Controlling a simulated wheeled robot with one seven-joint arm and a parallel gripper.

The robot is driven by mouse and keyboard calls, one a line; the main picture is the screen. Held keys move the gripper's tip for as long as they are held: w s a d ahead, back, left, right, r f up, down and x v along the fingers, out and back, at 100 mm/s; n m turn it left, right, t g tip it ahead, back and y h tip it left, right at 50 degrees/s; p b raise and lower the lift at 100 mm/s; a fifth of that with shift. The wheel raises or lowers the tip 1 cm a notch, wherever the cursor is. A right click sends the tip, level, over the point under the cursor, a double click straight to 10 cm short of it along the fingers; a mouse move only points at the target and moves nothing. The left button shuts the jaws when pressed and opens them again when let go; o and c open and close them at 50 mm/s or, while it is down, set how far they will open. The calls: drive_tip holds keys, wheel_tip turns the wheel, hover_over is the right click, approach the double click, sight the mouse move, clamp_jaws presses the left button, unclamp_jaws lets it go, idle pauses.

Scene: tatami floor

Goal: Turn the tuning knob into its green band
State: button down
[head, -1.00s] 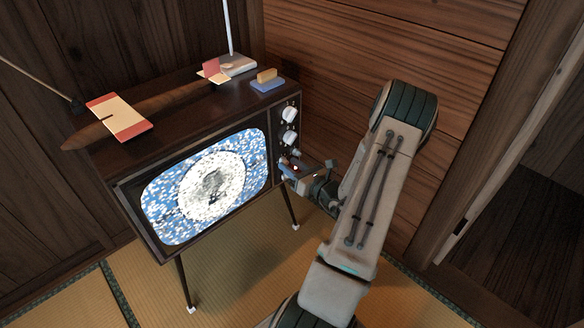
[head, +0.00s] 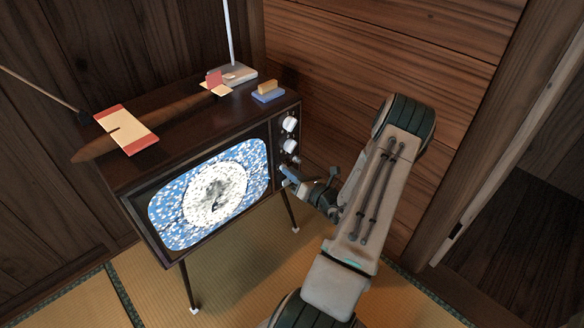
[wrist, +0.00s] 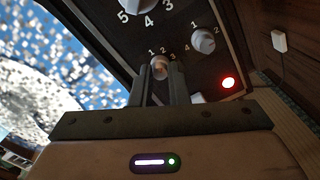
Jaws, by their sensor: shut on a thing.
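An old television (head: 160,258) stands on thin legs, with a column of control knobs at the right of its screen. In the wrist view my gripper (wrist: 161,80) is shut on a small pale knob (wrist: 160,64), whose dial shows the numbers 1 and 2. The fingers hide part of this knob. No green band can be made out. In the head view my gripper (head: 286,177) is at the panel, below two white knobs (head: 289,124), and covers the knob it holds. The screen (head: 167,225) shows a blurred pale disc with a dark figure under heavy speckle.
Another pale knob (wrist: 204,41) and a lit red lamp (wrist: 228,83) are close to the fingers. A model plane (head: 128,128), a blue and yellow block (head: 268,92) and an upright aerial (head: 229,35) are on the television. A wooden wall (head: 360,60) stands behind.

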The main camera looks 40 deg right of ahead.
drive_tip(key=shift+f+m+p, duration=0.2)
drive_tip(key=shift+m+p, duration=5.6)
drive_tip(key=shift+m, duration=2.8)
drive_tip(key=c, duration=1.4)
unclamp_jaws()
drive_tip(key=s, duration=0.9)
drive_tip(key=s+d+p, duration=0.1)
drive_tip(key=s, duration=0.4)
